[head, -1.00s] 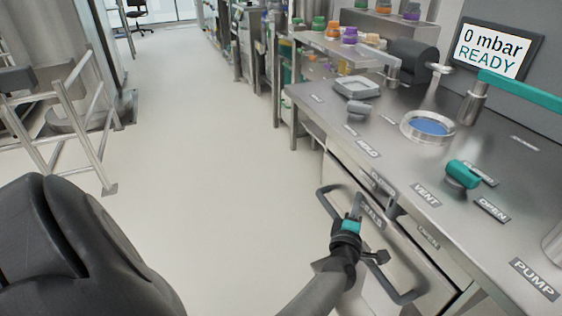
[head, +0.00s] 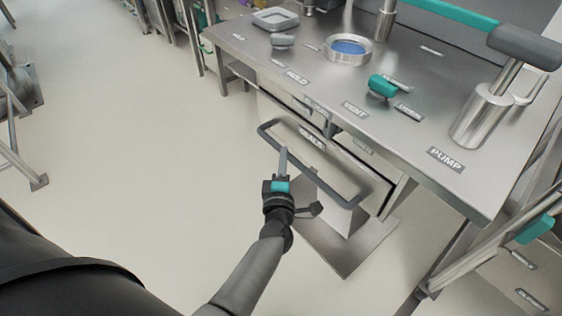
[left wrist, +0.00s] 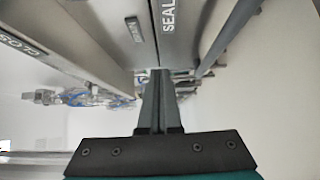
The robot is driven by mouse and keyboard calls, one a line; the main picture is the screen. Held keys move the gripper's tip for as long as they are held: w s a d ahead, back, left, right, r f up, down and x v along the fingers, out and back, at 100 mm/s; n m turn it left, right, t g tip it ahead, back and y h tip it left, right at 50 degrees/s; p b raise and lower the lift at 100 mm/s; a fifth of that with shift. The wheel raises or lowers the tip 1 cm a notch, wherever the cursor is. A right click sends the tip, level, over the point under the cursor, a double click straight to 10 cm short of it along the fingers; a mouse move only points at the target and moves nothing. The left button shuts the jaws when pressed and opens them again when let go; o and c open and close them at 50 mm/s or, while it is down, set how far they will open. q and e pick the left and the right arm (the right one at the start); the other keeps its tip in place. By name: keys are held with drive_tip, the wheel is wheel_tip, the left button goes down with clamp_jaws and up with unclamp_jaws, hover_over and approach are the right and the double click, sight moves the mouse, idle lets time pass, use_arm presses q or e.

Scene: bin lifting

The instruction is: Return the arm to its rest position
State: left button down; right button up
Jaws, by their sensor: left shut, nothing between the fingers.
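My left gripper (head: 283,162) is shut and empty in the head view. Its arm comes up from the bottom of the picture. The fingers point at the front panel labelled SEAL (head: 312,139), by the grey bar handle (head: 335,185). I cannot tell whether they touch the handle. In the left wrist view the shut fingers (left wrist: 160,75) point toward the SEAL panel (left wrist: 170,20). My right gripper is not in view.
The steel bench (head: 350,80) carries a teal-handled valve (head: 382,86), a ring with a blue centre (head: 348,47), a grey tray (head: 276,19) and a steel cylinder (head: 482,117). Open pale floor (head: 130,150) lies left of the bench. A metal frame (head: 15,150) stands at the far left.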

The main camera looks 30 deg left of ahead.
use_arm(q)
drive_tip(key=shift+v, duration=1.4)
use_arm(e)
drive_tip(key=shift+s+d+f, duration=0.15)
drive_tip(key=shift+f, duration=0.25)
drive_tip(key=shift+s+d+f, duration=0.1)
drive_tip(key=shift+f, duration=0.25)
